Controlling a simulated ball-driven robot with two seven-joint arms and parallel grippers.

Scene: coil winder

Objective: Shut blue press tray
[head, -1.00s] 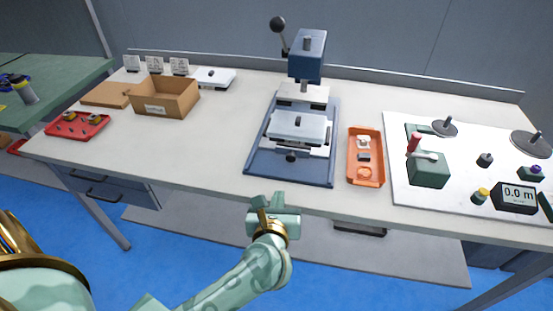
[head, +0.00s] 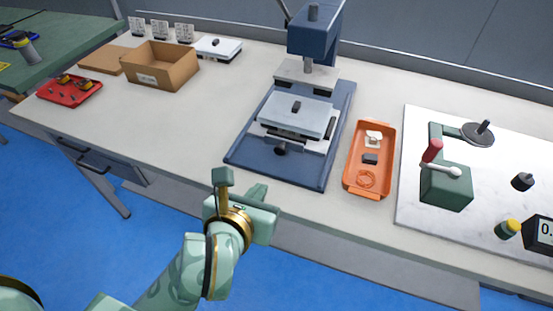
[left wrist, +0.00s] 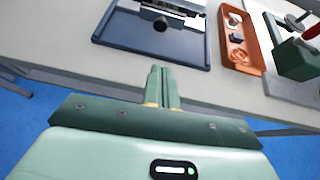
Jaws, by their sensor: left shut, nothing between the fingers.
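The blue press (head: 314,40) stands at the back middle of the bench on a dark blue base plate (head: 250,165). Its light grey tray (head: 297,116) sits out in front of the press column, with a black knob (head: 281,149) at its front. In the left wrist view the knob (left wrist: 160,24) shows at the top, and the base plate (left wrist: 125,33) spreads around it. My left gripper (head: 259,192) is shut and empty, in front of the bench edge, short of the base plate. Its fingers (left wrist: 163,82) point toward the press, apart from the knob. My right gripper is out of view.
An orange tray (head: 353,190) with small parts lies right of the press. Farther right, a white board (head: 411,208) carries a green winder (head: 446,187) with a red handle. A cardboard box (head: 155,77) and a red tray (head: 50,91) are at left. Bench between is clear.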

